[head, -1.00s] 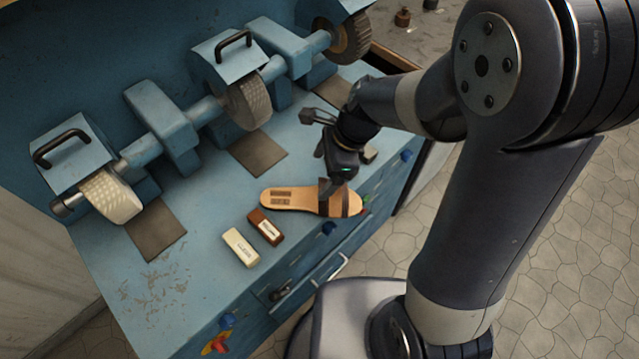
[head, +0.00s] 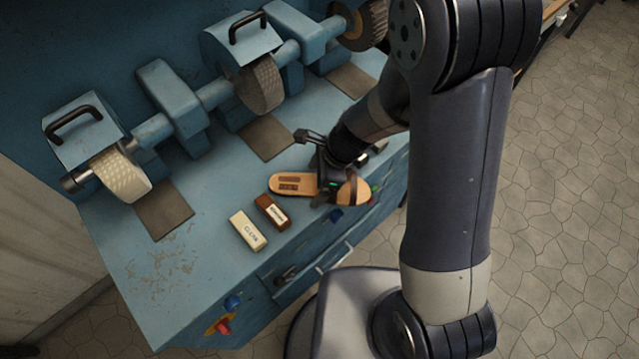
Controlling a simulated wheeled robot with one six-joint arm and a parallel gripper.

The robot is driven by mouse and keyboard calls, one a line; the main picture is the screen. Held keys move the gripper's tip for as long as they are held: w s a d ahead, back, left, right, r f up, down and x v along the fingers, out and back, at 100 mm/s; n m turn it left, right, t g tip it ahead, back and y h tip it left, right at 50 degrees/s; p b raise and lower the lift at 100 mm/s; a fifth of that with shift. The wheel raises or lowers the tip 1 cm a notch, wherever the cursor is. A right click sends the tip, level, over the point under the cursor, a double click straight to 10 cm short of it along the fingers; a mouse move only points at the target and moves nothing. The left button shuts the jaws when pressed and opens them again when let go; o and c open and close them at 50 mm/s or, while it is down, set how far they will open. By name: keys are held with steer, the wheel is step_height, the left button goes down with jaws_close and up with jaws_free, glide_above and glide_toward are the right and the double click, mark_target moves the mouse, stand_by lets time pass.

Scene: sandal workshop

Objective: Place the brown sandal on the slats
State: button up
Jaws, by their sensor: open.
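A sandal (head: 292,184) with a tan footbed and a brown strap lies on the blue bench top (head: 215,255), near its front edge. Its toe end points right and its bare heel end points left. My gripper (head: 328,192) is down at the strap end, with dark fingers around or beside the sandal's middle. The jaws are open; whether they touch the sandal cannot be told. The gripper hides part of the strap. No slats can be made out in this view.
A brown block (head: 271,212) and a cream block (head: 248,230) lie left of the sandal. A blue grinding machine with several wheels (head: 121,174) stands behind. A drawer handle (head: 335,257) and coloured knobs (head: 233,302) stick out in front. The bench's left part is clear.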

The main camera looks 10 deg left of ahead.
steer(key=shift+c, duration=0.6)
steer(key=c, duration=1.2)
